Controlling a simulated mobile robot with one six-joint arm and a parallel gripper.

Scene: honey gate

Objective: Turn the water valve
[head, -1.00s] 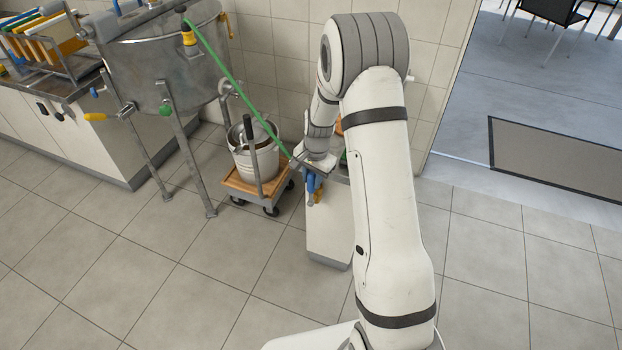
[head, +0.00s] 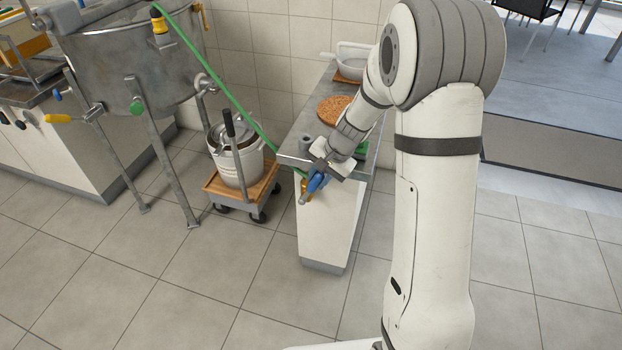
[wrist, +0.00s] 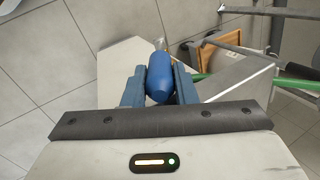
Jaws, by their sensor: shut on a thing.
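The water valve is at the near end of a narrow counter, with a blue handle (head: 317,182) and a small brass-coloured body (head: 307,188). My gripper (head: 315,181) is at this end of the counter in the head view, over the handle. In the wrist view, the rounded blue handle (wrist: 160,78) lies between the two dark blue fingers of my gripper (wrist: 159,83), which are shut on it. The fingers hide part of the handle, and the brass body is not clear in the wrist view.
A green hose (head: 222,88) runs from the steel tank (head: 130,55) to the counter end. A wheeled trolley (head: 215,190) carrying a white bucket (head: 240,165) stands left of the counter (head: 322,232). A cork mat (head: 334,109) lies on top. The floor in front is clear.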

